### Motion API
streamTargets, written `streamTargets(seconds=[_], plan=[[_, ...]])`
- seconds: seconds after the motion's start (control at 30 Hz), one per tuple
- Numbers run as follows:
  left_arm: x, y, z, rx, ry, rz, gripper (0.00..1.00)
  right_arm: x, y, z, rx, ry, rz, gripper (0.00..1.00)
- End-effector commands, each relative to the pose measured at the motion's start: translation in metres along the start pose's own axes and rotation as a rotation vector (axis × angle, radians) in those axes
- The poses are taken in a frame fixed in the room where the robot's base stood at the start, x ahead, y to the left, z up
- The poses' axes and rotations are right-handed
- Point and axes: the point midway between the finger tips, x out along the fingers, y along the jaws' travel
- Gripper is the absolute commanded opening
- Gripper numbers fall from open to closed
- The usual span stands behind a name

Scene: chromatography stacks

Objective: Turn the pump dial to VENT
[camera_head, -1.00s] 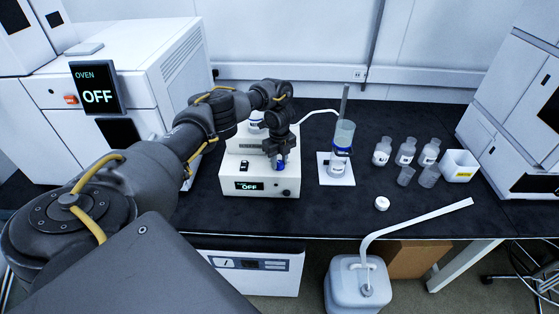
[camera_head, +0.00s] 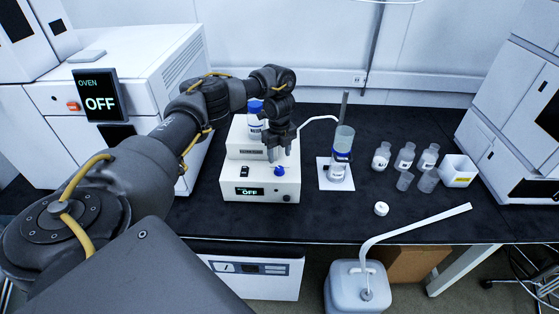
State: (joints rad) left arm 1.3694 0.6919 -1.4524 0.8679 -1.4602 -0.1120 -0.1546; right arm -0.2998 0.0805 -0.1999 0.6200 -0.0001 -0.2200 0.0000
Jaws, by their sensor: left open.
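The pump is a white box (camera_head: 230,190) on the black bench, with a small front display (camera_head: 249,191) reading OFF. A blue knob (camera_head: 279,171) sits on its top face, and a small dark knob (camera_head: 286,198) is on its front at the right. Dial markings are too small to read. My left gripper (camera_head: 279,156) points down with its fingers apart, just above and behind the blue knob. It looks clear of the knob and holds nothing. My right gripper is not in view.
A blue-capped bottle (camera_head: 255,122) stands behind the gripper. A glass filtration vessel (camera_head: 340,160) stands right of the pump, joined by a white tube. Several small bottles and a white bin (camera_head: 458,171) are further right. The oven (camera_head: 160,70) is at the left. The front bench middle is mostly clear.

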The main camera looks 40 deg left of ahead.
Motion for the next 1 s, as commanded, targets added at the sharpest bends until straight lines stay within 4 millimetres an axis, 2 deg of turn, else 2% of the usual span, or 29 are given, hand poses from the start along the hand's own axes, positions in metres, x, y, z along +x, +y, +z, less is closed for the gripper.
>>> streamTargets(seconds=[0.03, 0.1, 0.33, 0.9, 1.0], plan=[[-0.013, -0.001, 0.001, 0.002, -0.003, -0.002, 0.52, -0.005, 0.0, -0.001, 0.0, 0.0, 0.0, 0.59], [-0.025, 0.0, 0.001, 0.001, -0.002, -0.001, 0.52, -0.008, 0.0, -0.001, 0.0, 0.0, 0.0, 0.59], [-0.044, 0.0, 0.0, -0.001, 0.0, 0.0, 0.52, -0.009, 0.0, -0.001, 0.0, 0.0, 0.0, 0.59], [-0.045, 0.0, 0.0, -0.001, 0.001, 0.001, 0.52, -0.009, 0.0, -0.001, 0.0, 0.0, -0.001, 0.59], [-0.039, -0.002, -0.005, 0.012, 0.002, -0.002, 0.52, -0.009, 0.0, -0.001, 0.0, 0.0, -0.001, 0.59]])
